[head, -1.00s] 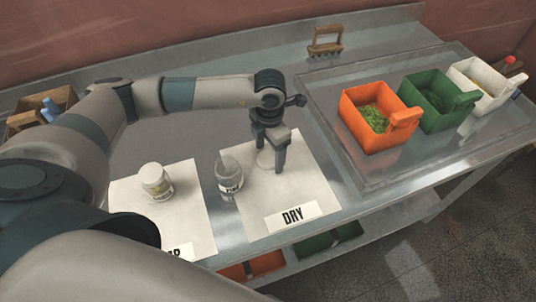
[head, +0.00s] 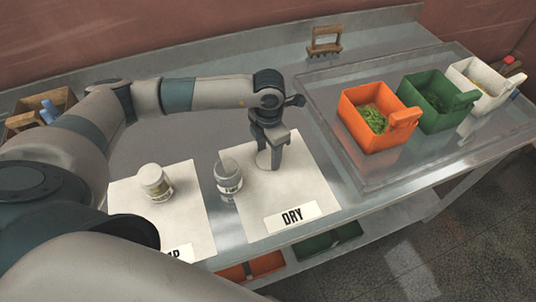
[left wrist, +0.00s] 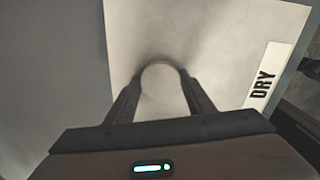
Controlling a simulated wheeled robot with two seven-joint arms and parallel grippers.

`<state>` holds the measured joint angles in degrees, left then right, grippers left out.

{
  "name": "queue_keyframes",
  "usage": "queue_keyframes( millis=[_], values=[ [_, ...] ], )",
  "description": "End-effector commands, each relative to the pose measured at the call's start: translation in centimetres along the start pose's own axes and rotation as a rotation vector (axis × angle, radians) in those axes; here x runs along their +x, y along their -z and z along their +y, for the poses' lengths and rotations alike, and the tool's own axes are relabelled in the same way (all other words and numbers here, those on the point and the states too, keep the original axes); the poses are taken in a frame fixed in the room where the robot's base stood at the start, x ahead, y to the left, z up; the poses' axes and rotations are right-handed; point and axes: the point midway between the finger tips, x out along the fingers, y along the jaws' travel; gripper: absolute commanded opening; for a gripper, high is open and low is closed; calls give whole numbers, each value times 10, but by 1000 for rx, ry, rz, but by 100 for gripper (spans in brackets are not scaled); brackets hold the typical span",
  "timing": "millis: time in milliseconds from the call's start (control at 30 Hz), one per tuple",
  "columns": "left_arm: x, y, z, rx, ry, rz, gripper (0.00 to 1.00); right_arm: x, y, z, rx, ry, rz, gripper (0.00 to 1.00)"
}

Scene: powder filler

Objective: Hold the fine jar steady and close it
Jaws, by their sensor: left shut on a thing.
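An open-looking clear glass jar (head: 229,178) with a small label, too blurred to read surely, stands upright at the left edge of the DRY mat. A pale round lid (head: 264,160) lies on the mat to its right. My left gripper (head: 270,163) points down and is shut on the lid. In the left wrist view the lid (left wrist: 162,88) sits between the two fingertips (left wrist: 162,95). A second jar (head: 155,182) with a white lid on it stands on the left mat. My right gripper is not in view.
The DRY mat (head: 315,185) is otherwise bare. Orange (head: 362,128), green (head: 425,115) and white (head: 468,95) bins stand in a tray at the right. A wooden box (head: 28,118) is at far left.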

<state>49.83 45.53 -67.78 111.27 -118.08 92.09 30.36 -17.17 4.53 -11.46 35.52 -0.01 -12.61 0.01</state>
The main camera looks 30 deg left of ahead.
Motion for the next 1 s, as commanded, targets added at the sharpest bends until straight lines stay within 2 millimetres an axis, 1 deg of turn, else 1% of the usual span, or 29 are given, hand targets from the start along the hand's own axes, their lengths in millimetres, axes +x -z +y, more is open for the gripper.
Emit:
queue_keyframes(
  millis=[167, 267, 367, 800, 1000],
  values=[
    [-8, -1, 1, -1, -1, -4, 28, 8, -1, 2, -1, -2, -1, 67],
    [-18, -1, 0, 1, -1, -4, 28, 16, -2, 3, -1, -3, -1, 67],
    [-34, -2, 1, 1, -2, -7, 28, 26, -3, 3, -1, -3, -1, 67],
    [-84, -64, -52, 3, 0, -5, 28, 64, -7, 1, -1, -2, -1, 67],
    [-101, -83, -68, 1, -1, -3, 28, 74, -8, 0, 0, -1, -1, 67]
  ],
)
